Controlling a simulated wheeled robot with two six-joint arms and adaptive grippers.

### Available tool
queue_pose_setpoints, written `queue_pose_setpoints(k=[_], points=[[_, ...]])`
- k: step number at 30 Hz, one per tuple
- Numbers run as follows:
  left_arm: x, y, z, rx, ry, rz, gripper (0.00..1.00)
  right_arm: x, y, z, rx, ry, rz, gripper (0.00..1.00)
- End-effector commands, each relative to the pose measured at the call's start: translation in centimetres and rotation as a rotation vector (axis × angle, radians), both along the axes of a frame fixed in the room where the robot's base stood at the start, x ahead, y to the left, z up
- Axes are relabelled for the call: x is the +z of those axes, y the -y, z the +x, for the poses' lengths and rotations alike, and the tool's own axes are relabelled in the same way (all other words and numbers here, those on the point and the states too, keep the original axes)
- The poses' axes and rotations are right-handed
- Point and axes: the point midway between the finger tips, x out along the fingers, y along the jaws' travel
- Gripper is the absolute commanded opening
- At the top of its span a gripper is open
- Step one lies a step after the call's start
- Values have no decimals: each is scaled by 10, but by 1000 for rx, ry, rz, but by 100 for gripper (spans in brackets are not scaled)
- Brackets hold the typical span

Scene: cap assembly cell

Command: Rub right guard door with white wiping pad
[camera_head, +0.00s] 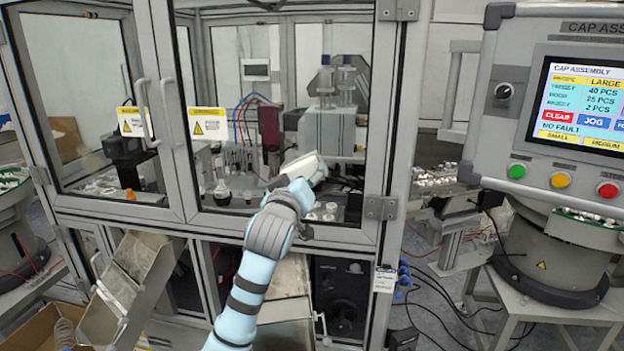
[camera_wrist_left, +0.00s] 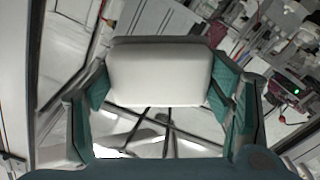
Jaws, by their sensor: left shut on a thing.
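My left gripper (camera_head: 297,184) is shut on the white wiping pad (camera_head: 303,166). In the left wrist view the pad (camera_wrist_left: 160,72) sits as a pale rounded block between the two teal-lined fingers (camera_wrist_left: 160,90). The right guard door (camera_head: 386,150) is a clear pane in a grey metal frame, with a handle (camera_head: 170,95) and a yellow warning label (camera_head: 208,122) on its left side. The door appears shut. The pad is in front of the lower middle of its pane. I cannot tell whether the pad touches the pane. My right gripper is not in view.
The left guard door (camera_head: 88,95) stands beside it with its own handle. A control panel (camera_head: 560,100) juts out at the right. A metal chute (camera_head: 135,290) slopes out below the doors at lower left. A round feeder (camera_head: 560,262) stands at lower right.

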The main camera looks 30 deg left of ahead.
Motion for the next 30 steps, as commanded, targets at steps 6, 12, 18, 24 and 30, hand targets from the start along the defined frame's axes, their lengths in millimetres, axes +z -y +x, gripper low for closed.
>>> queue_pose_setpoints(k=[6, 12, 18, 24, 30], points=[[0, -13, -4, 2, -1, 2, 51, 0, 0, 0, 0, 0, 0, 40], [0, -33, -13, 2, -2, 2, 51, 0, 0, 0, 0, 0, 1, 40], [-1, -43, -16, 2, -2, 2, 51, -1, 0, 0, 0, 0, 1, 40], [-1, -65, -24, 2, -1, 3, 51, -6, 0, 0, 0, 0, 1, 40], [-1, -70, -26, 0, 0, -1, 51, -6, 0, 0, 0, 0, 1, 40]])
